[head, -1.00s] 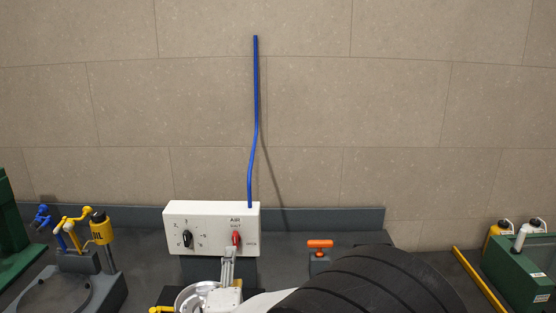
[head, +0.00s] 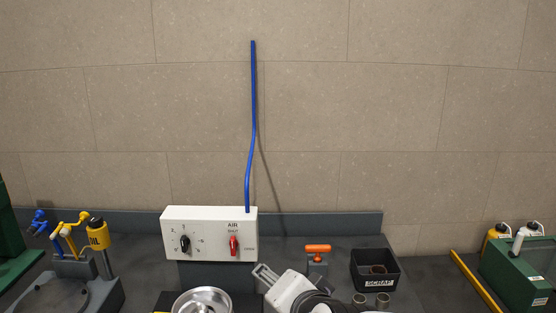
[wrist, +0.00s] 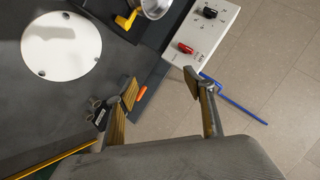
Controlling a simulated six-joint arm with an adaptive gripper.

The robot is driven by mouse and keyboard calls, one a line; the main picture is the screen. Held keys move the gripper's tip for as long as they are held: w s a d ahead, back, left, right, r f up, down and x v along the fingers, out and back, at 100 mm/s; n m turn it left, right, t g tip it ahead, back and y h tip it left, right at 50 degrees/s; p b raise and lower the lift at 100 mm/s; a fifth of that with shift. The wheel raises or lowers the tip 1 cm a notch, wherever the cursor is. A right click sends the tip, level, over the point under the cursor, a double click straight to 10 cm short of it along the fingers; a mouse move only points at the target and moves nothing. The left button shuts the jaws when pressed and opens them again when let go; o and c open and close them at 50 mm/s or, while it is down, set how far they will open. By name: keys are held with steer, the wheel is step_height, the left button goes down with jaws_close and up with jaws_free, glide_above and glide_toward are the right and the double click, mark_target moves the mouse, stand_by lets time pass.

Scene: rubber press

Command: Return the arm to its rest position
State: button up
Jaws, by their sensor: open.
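My gripper (head: 267,275) is at the lower middle of the head view, just below and right of the white AIR box (head: 215,252). Its fingers are apart with nothing between them. The wrist view shows the two fingers (wrist: 162,86) spread wide and empty, with the box (wrist: 222,38) beyond them. The red knob (head: 233,246) stands upright by the SHUT mark, and the fingers are clear of it. The black knob (head: 185,244) is on the box's left side. A blue hose (head: 251,130) rises from the box.
An orange-handled tool (head: 318,250) and a black SCRAP bin (head: 376,284) stand right of the box. A metal bowl (head: 201,290) is below it. A yellow bar (head: 477,280) and a green case (head: 520,273) are farther right. A white disc (wrist: 60,47) shows in the wrist view.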

steer(key=s+d+f+n+g+h, duration=0.1)
steer(key=s+d+n+g+h, duration=0.1)
steer(key=s+d, duration=0.6)
steer(key=s+d+f+n+g+h, duration=0.2)
steer(key=s+d+n, duration=0.3)
steer(key=s+d, duration=0.4)
steer(key=s+g, duration=0.1)
steer(key=s, duration=0.5)
steer(key=shift+s+d+f+g, duration=0.15)
steer(key=shift+s+f+g, duration=0.1)
steer(key=shift+g, duration=0.15)
stand_by(0.8)
